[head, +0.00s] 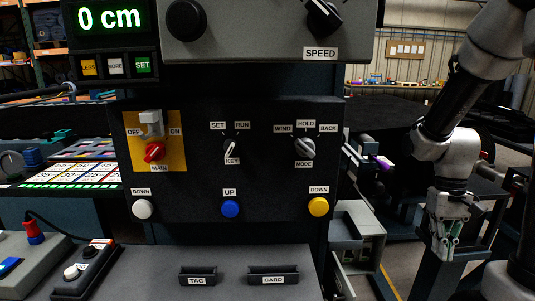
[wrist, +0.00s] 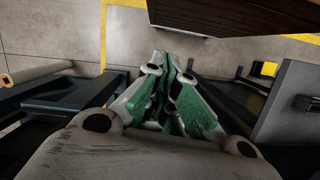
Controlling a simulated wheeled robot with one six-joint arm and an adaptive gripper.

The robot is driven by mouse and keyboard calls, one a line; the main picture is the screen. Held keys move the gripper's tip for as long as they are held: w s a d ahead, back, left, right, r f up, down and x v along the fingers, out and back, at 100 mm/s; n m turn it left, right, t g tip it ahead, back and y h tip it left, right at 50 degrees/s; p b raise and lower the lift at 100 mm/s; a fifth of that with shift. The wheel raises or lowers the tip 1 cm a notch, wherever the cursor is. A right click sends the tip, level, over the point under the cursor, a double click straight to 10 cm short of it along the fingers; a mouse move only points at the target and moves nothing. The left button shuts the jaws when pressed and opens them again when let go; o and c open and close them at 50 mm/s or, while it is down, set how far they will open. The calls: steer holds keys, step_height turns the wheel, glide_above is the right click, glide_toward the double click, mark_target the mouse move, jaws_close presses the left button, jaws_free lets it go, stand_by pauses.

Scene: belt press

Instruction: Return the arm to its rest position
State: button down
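My arm comes down at the right of the head view, and my gripper (head: 447,250) hangs at its end, pointing down, to the right of the control panel (head: 270,185) and apart from it. In the wrist view my gripper (wrist: 173,68) shows its green-padded fingers drawn together at the tips. Nothing is seen held between them.
The panel carries a MAIN switch (head: 153,151), a KEY switch (head: 231,147), a MODE knob (head: 304,147) and three buttons. A grey open box (head: 358,240) stands between the panel and my gripper. The wrist view shows floor (wrist: 240,55) beyond the fingers and dark machine parts at both sides.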

steer(key=s+a+r+t, duration=0.2)
steer(key=s+r+t, duration=0.1)
steer(key=r, duration=0.5)
steer(key=s+a+r+n+t, duration=0.1)
steer(key=s+r+t, duration=0.3)
steer(key=r, duration=0.4)
steer(key=shift+s+a+r, duration=0.2)
steer(key=shift+s+a, duration=0.15)
steer(key=shift+a, duration=0.5)
